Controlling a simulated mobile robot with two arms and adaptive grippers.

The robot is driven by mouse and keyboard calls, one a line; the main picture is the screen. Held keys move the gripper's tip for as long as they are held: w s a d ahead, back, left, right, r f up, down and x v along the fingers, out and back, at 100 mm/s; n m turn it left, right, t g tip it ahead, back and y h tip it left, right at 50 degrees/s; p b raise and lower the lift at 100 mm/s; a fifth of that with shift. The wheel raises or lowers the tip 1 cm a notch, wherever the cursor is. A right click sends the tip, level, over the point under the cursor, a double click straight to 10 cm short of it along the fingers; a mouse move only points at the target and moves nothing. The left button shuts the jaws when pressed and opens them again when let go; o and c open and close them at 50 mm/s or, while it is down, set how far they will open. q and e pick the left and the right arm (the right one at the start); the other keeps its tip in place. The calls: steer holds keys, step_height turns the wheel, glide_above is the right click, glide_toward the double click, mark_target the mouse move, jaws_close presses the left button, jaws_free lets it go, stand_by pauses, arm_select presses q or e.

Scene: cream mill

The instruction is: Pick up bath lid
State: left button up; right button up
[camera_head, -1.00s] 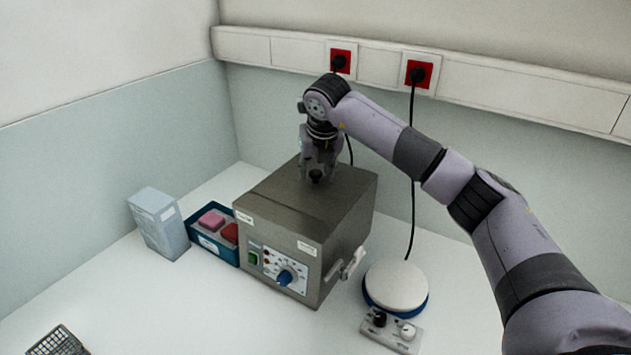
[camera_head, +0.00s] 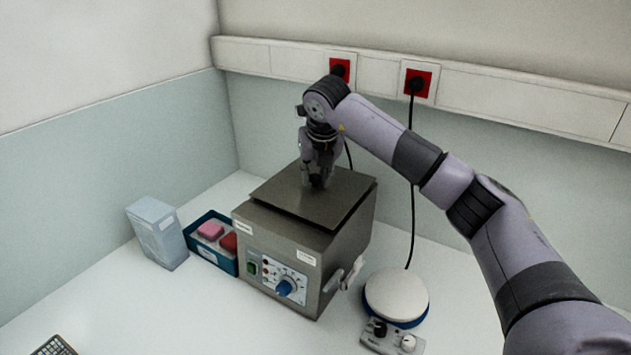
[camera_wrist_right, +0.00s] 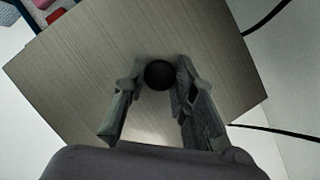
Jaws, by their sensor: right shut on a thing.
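The bath lid (camera_head: 335,205) is a flat brushed-metal plate on top of the boxy metal water bath (camera_head: 325,247). A thin dark line shows along its front edge, and I cannot tell whether it is lifted clear. In the right wrist view the lid (camera_wrist_right: 85,75) fills much of the picture, with a round black knob (camera_wrist_right: 158,75) at its middle. My right gripper (camera_head: 318,182) points down over the lid and is shut on the knob; its two fingers (camera_wrist_right: 155,88) stand on either side of the knob. My left gripper is not in view.
A blue tray (camera_head: 227,262) with pink and red items and a pale blue box (camera_head: 157,232) stand left of the bath. A round white-topped stirrer (camera_head: 396,292) stands to its right. Two plugged sockets are on the wall behind.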

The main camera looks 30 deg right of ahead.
mark_target(315, 177)
step_height(315, 177, up, 21)
stand_by(0.6)
steer(key=shift+f, duration=0.2)
